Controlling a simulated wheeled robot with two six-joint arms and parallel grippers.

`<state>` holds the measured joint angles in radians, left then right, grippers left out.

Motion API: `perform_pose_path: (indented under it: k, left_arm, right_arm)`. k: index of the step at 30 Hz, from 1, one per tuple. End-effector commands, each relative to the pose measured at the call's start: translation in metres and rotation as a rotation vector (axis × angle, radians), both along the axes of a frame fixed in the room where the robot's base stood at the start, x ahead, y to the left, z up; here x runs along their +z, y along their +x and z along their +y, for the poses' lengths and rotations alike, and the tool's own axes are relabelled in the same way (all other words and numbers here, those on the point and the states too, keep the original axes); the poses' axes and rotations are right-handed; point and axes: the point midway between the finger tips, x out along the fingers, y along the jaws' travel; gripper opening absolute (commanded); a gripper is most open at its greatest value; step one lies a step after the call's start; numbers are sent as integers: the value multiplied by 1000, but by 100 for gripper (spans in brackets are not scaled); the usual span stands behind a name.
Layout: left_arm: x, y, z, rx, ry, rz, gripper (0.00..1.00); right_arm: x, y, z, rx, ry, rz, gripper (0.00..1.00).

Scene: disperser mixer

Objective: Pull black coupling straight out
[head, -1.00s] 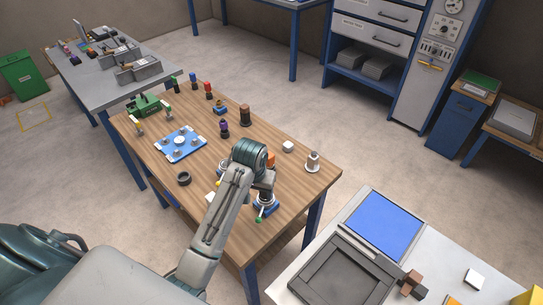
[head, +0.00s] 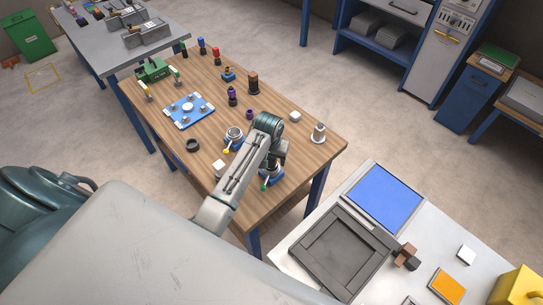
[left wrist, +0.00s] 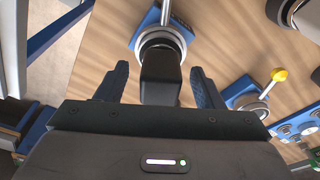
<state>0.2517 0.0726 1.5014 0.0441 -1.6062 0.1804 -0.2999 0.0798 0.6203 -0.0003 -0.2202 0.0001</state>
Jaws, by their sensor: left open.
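The black coupling (left wrist: 160,75) stands on a round metal seat (left wrist: 162,40) with a blue base in the left wrist view. My left gripper (left wrist: 158,68) is open, with one finger on each side of the coupling. A gap shows between the coupling and each finger. In the head view my left gripper (head: 273,160) is over the blue-based fixture (head: 271,178) with the green knob, near the table's right part. The arm and gripper hide the coupling there. My right gripper is not in view.
A similar fixture (head: 234,140) with a yellow knob stands just left of my arm. A white block (head: 218,168), a black ring (head: 192,145) and a blue plate (head: 188,110) lie further left. A metal part (head: 319,133) stands near the right corner of the wooden table (head: 300,150).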

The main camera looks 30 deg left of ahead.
Motion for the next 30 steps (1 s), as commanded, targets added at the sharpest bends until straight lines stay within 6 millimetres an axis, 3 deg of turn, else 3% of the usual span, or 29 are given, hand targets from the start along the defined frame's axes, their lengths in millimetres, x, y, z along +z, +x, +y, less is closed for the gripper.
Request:
perform_pose_path:
  k: [10,18,19,23,30]
  left_arm:
    - [-5,1,0,0,0,-1,62]
    - [-5,1,0,0,0,-1,11]
    - [-5,1,0,0,0,-1,34]
    - [-4,1,0,0,0,-1,8]
    - [1,1,0,0,-1,-2,7]
  right_arm:
    - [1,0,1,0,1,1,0]
    - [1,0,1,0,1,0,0]
    - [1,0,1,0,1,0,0]
    - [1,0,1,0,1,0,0]
    - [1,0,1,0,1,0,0]
